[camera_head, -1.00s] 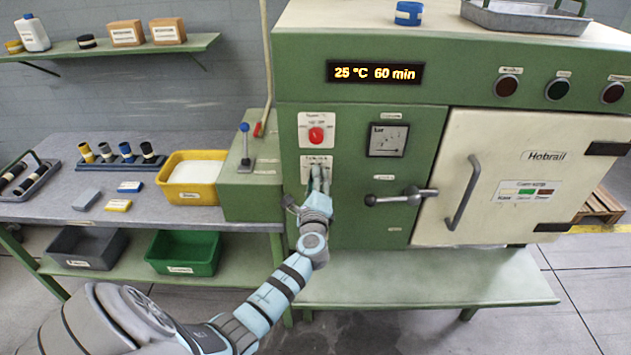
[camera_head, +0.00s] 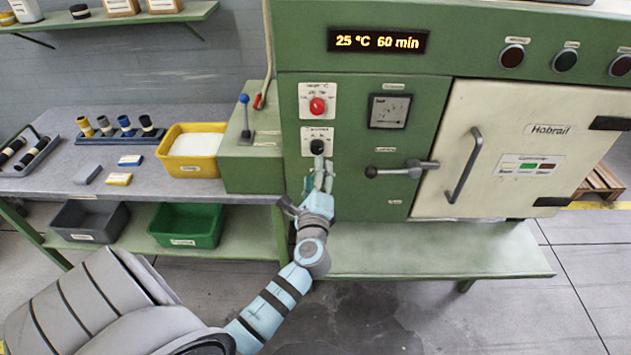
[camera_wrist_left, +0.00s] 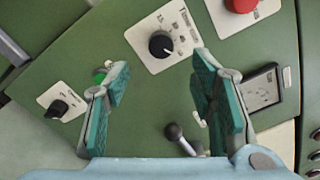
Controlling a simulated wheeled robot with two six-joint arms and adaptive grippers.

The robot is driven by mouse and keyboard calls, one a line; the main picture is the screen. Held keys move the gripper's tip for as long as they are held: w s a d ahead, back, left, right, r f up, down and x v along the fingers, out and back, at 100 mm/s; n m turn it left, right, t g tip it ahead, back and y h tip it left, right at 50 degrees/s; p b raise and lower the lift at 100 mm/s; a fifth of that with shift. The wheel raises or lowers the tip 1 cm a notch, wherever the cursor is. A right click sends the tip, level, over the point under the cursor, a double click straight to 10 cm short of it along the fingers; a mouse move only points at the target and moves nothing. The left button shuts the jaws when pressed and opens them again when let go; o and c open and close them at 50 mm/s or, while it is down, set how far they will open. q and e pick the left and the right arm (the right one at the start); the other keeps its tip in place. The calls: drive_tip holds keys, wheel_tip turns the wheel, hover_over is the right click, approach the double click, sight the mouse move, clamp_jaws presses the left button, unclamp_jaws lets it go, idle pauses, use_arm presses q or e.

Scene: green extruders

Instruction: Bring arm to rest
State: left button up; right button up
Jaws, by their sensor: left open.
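My left gripper (camera_head: 319,178) is in front of the green machine (camera_head: 250,172), just below a black knob (camera_head: 317,147) on a white plate. In the left wrist view its two teal fingers (camera_wrist_left: 157,95) are apart with nothing between them. The black knob (camera_wrist_left: 161,44) shows there beyond the fingertips, clear of them. A red knob (camera_head: 317,105) sits above the black one. The display (camera_head: 377,41) reads 25 °C 60 min. My right gripper is not in view.
A door lever (camera_head: 402,170) and a cream door (camera_head: 545,150) with a vertical handle (camera_head: 463,165) are right of the gripper. A green ledge (camera_head: 430,250) juts out below. At left, a bench holds a yellow bin (camera_head: 190,152); a green bin (camera_head: 187,226) stands underneath.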

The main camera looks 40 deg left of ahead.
use_arm(q)
drive_tip(key=v, duration=0.3)
drive_tip(key=shift+s+d, duration=0.2)
drive_tip(key=shift+s, duration=0.05)
